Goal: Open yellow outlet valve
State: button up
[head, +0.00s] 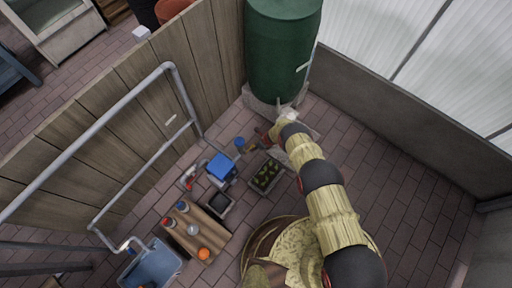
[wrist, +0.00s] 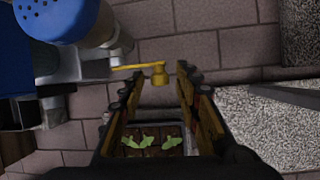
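The yellow outlet valve (wrist: 157,76) shows in the wrist view as a small yellow knob with a thin lever pointing left. It appears between, or just beyond, the tips of my gripper (wrist: 154,82). My gripper is open, its two fingers apart on either side of the knob, with no clear contact. In the head view my gripper (head: 263,143) is low in front of the green tank (head: 282,50); the valve cannot be made out there.
A blue perforated head (wrist: 55,15) is close at the upper left of the wrist view. A planter (head: 267,176) lies below my gripper. A blue box (head: 221,166) and a wooden table (head: 197,238) with several jars stand left. Brick floor is clear at right.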

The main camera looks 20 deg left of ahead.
grip_shut()
dwell(0.7)
